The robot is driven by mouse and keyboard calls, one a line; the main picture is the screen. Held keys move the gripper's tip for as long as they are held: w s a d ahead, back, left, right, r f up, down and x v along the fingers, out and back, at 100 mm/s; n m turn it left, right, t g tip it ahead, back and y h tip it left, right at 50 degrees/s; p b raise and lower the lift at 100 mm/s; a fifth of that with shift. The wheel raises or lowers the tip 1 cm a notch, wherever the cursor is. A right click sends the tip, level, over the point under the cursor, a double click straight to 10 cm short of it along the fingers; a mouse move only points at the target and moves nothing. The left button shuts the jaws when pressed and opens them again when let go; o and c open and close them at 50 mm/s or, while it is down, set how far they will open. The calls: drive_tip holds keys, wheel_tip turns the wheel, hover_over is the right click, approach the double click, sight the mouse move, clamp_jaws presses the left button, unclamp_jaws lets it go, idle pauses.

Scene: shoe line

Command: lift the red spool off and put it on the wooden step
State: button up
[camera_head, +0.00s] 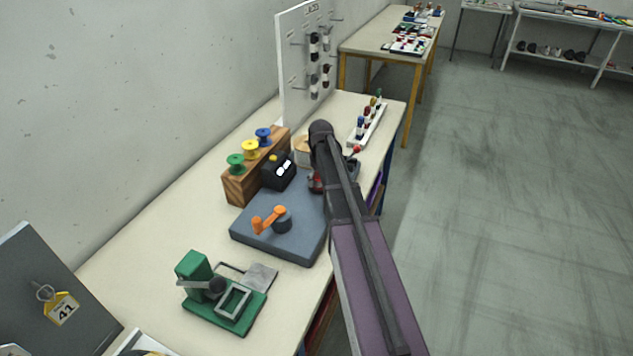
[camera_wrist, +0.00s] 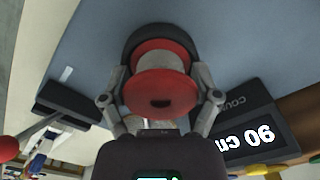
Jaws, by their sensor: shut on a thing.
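The red spool (camera_wrist: 162,92) is between the fingers of my gripper (camera_wrist: 161,80), which is shut on it. A dark round part (camera_wrist: 158,33) shows just behind the spool, over the blue-grey plate (camera_wrist: 235,40); I cannot tell whether the spool still touches it. In the head view, a little red of the spool (camera_head: 315,183) shows beside my arm, which hides most of it and my fingers.
A black counter box (camera_head: 278,172) stands between the step and the spool. The blue-grey winder base (camera_head: 300,245) carries an orange crank (camera_head: 268,218). A green fixture (camera_head: 225,300) is nearer. A white board (camera_head: 298,70) and a rack of small bottles (camera_head: 368,123) are beyond.

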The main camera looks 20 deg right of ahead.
drive_tip(key=shift+r+p, duration=1.3)
drive_tip(key=shift+r, duration=0.1)
drive_tip(key=s+d+r+p, duration=0.2)
drive_tip(key=s+d, duration=0.6)
drive_tip(key=s, duration=0.5)
drive_tip(key=shift+s+d, duration=0.3)
